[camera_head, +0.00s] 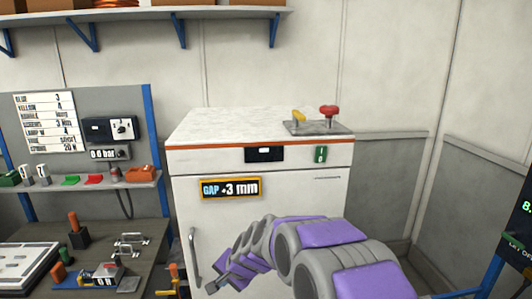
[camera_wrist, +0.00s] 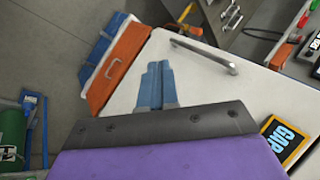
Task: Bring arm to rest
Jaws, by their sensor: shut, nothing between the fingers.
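My gripper (camera_wrist: 157,72) shows in the wrist view with its two blue-grey fingers side by side, shut and empty. In the head view my purple and grey arm reaches in from the bottom right. My gripper (camera_head: 213,286) is at its far end, low in front of the white cabinet (camera_head: 255,235). It is to the right of the cabinet's door handle (camera_head: 194,252) and below the "GAP +3 mm" sign. In the wrist view the fingers overlap the white cabinet front (camera_wrist: 220,95); I cannot tell how far off it is.
A workbench (camera_head: 150,245) with tools and a tray stands left. A red knob (camera_head: 328,111) and yellow lever stand on the cabinet top. A dark screen (camera_head: 513,215) is at the right edge.

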